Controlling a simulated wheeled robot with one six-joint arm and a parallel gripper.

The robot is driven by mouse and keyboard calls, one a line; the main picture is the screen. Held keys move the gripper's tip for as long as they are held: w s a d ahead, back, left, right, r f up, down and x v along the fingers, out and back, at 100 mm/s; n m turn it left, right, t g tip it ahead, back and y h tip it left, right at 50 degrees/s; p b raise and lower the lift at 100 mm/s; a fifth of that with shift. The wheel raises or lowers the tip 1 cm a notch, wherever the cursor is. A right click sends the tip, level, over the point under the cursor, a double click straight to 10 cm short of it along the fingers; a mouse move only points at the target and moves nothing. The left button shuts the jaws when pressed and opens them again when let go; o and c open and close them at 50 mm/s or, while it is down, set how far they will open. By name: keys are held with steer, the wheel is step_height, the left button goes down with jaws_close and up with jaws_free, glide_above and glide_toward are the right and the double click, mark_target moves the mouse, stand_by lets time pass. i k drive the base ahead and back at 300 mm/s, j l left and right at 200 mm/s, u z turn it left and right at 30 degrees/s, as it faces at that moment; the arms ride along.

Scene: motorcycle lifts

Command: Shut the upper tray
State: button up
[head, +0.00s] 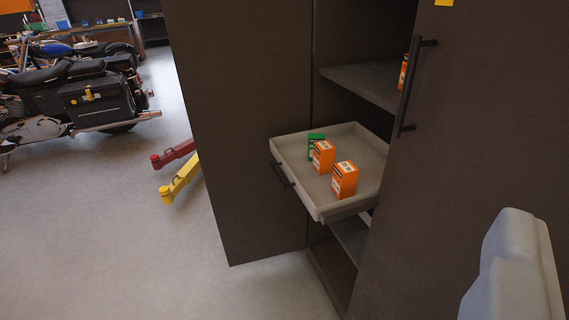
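The upper tray (299,186) is a shallow grey drawer pulled out of a dark cabinet, with a dark bar handle (282,175) on its front. It holds a green box (315,147) and two orange boxes, one in the middle (323,158) and one nearer the right side (344,180). All stand upright. No fingers of my gripper show. A pale grey part of my own body fills the lower right corner, apart from the tray in the picture.
The left cabinet door (240,120) and right door (470,130), with a long handle (408,90), stand beside the tray. A shelf (365,82) is above it, another grey surface (352,238) below. Red (172,154) and yellow (180,180) lift arms and a motorcycle (85,95) are left. Floor in front is clear.

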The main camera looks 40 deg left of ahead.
mark_target(353, 141)
steer(key=i+u, duration=0.1)
steer(key=u, duration=0.35)
steer(key=i+l+u, duration=0.1)
steer(key=u, duration=0.4)
steer(key=i+l+u, duration=0.1)
steer(key=u, duration=0.35)
steer(key=i+l, duration=0.2)
steer(key=l, duration=0.15)
steer(key=i+l, duration=0.25)
steer(key=l, duration=0.1)
